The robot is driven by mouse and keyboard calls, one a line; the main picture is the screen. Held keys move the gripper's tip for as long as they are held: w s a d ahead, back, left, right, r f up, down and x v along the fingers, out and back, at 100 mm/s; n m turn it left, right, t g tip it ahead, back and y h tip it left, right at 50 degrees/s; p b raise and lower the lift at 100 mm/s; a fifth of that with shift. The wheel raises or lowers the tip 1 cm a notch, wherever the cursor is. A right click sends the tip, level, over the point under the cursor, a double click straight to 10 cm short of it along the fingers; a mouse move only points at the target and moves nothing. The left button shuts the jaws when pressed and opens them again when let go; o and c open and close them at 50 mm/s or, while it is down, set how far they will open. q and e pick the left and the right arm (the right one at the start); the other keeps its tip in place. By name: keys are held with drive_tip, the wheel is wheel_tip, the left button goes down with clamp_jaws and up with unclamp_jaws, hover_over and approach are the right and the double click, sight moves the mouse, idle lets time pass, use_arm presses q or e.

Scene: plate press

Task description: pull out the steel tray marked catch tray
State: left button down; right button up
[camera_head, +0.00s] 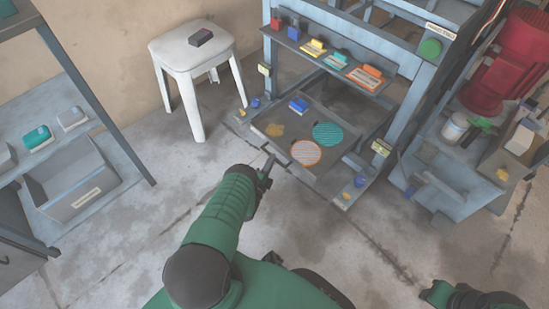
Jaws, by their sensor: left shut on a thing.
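The steel tray (325,110) sits low in the press frame, near the floor. Its marking is too small to read. On it lie a teal disc, an orange-rimmed striped disc, a blue block and a yellowish stain or heap. My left gripper (268,167) is at the tray's front left edge, shut on its front part; the arm hides the exact grip. My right gripper (478,299) is at the lower right corner, partly cut off, far from the tray; its fingers are not clear.
A shelf (335,62) with coloured blocks is above the tray. A white stool (183,57) stands at the back left. A grey bin (75,185) sits on the left rack. A red machine (505,62) is on the right bench. The floor before the tray is clear.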

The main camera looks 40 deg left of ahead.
use_arm(q)
drive_tip(key=shift+s+f, duration=0.2)
drive_tip(key=shift+s, duration=0.3)
drive_tip(key=shift+d, duration=0.1)
drive_tip(key=c, duration=1.6)
unclamp_jaws()
drive_tip(key=shift+o, duration=0.6)
